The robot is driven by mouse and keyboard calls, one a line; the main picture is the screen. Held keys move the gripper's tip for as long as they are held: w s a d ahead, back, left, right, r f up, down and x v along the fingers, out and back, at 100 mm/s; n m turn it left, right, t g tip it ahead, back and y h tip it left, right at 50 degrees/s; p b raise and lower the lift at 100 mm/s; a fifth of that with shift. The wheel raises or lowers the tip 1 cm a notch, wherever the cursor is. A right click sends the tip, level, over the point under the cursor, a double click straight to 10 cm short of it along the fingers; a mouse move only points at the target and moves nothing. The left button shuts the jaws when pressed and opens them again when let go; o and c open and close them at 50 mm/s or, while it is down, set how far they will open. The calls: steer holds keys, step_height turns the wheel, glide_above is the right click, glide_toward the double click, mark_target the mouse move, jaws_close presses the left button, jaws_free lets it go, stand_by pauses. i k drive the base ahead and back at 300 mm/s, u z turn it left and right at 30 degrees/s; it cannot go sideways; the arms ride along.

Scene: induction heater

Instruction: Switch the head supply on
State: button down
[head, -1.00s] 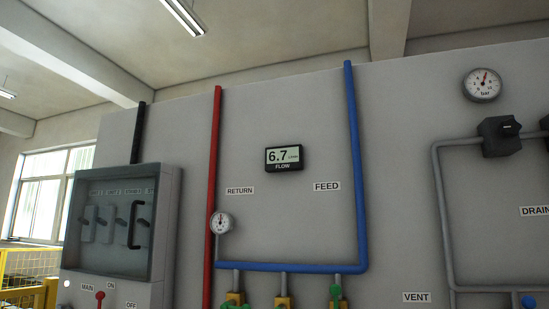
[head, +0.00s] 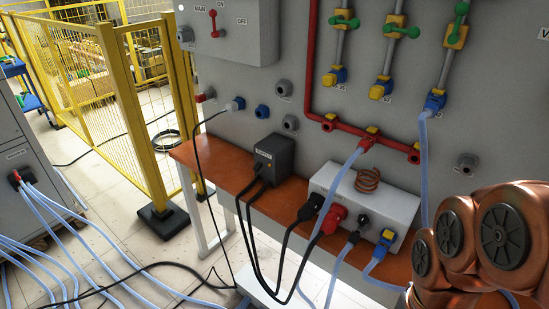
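Three supply valves with green handles stand on grey pipes at the top of the wall panel: a left valve (head: 344,17), a middle valve (head: 391,27) and a right valve (head: 458,27). The left and middle handles lie across their pipes; the right handle lies along its pipe. Their small labels are too small to read surely. The heater head, a white box (head: 350,195) with a copper coil (head: 367,180), sits on the brown bench. My gripper is not in view.
My copper-coloured arm (head: 475,240) covers the lower right. A red return manifold (head: 362,131) runs below the valves. A black box (head: 273,157) and cables are on the bench (head: 215,165). A MAIN switch (head: 214,24) is at upper left. Yellow fencing (head: 75,80) and floor hoses are left.

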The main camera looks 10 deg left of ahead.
mark_target(256, 167)
steer(key=u, duration=1.25)
steer(key=i, duration=0.4)
steer(key=u, duration=0.7)
